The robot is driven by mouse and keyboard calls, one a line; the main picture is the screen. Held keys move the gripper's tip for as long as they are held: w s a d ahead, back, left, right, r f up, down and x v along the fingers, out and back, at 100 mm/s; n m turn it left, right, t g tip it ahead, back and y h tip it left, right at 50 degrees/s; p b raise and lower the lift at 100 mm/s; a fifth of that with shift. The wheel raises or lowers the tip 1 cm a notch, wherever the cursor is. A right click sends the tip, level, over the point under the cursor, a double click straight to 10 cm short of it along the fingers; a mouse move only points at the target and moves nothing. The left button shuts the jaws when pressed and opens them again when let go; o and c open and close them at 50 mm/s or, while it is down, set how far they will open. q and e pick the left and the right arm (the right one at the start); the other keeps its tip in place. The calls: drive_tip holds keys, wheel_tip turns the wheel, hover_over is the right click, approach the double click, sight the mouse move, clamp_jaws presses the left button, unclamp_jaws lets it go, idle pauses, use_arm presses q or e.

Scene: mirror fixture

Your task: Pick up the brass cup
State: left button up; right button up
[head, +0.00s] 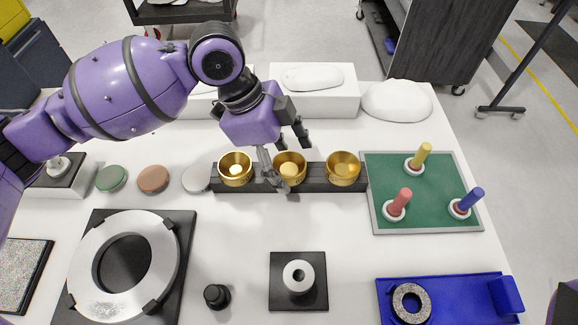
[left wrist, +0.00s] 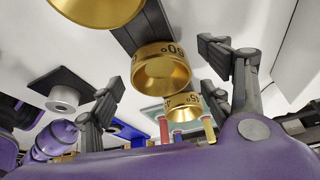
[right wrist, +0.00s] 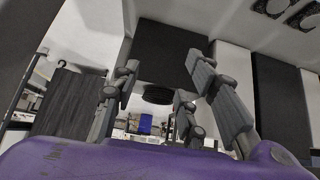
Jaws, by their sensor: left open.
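Three brass cups sit in a row on a dark rack (head: 318,180): a left cup (head: 235,158), a middle cup (head: 292,154) and a right cup (head: 343,168). My left gripper (head: 285,152) is open over the middle cup, with fingers apart around it. In the left wrist view this cup (left wrist: 158,74), with dark digits on its wall, lies between the spread fingers; I cannot tell whether they touch it. A second marked cup (left wrist: 183,110) shows behind it, and part of another cup (left wrist: 95,10) at the top. My right gripper (right wrist: 160,80) is open and empty, away from the cups.
A green board (head: 432,190) with coloured pegs stands right of the rack. Round discs (head: 153,179) lie to its left. In front are a large ring fixture (head: 80,260), a black knob (head: 216,296), a white cylinder (head: 299,270) and a blue tray (head: 455,290). White blocks stand behind.

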sight(287, 170)
use_arm(q)
drive_tip(key=shift+d+f, duration=0.15)
drive_tip(key=shift+f, duration=0.15)
drive_tip(key=shift+c, duration=0.5)
drive_tip(key=c, duration=1.1)
drive_tip(key=shift+r, duration=0.15)
wheel_tip(287, 170, up, 10)
drive_tip(key=shift+f+p, duration=0.1)
drive_tip(key=shift+p, duration=0.25)
use_arm(e)
drive_tip(key=shift+w+a+r, duration=0.15)
drive_tip(key=shift+w+r, duration=0.45)
drive_tip(key=shift+w, duration=0.15)
use_arm(q)
drive_tip(key=shift+s, duration=0.1)
